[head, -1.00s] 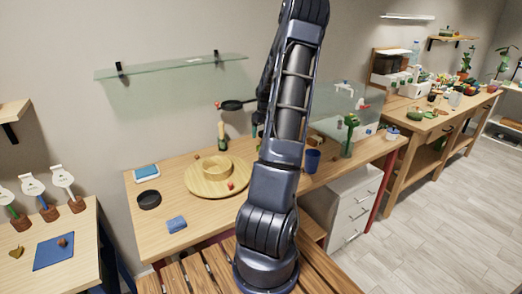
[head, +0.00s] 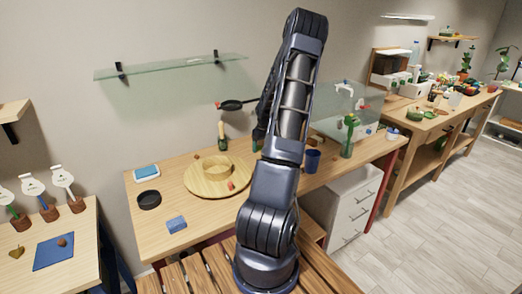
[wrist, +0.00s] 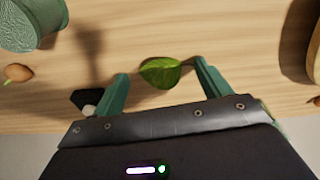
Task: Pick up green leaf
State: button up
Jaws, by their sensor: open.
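The green leaf (wrist: 159,73) lies on the wooden table (wrist: 190,25) in the wrist view, with its short stem pointing right. My gripper (wrist: 161,71) is open, its two green fingers apart, with the leaf in the gap near the fingertips. The stem comes close to the right finger; I cannot tell whether they touch. The fingers hold nothing. In the head view my arm hides the leaf and most of my gripper.
A green pot (wrist: 30,22) and a brown nut-like object (wrist: 18,73) are left of the leaf. A black object (wrist: 84,97) sits by the left finger. In the head view, a round wooden tray (head: 205,190) with a bowl and a blue cup (head: 312,160) flank my arm.

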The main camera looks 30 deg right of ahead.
jog(key=c, duration=1.1)
jog(key=shift+o, duration=0.2)
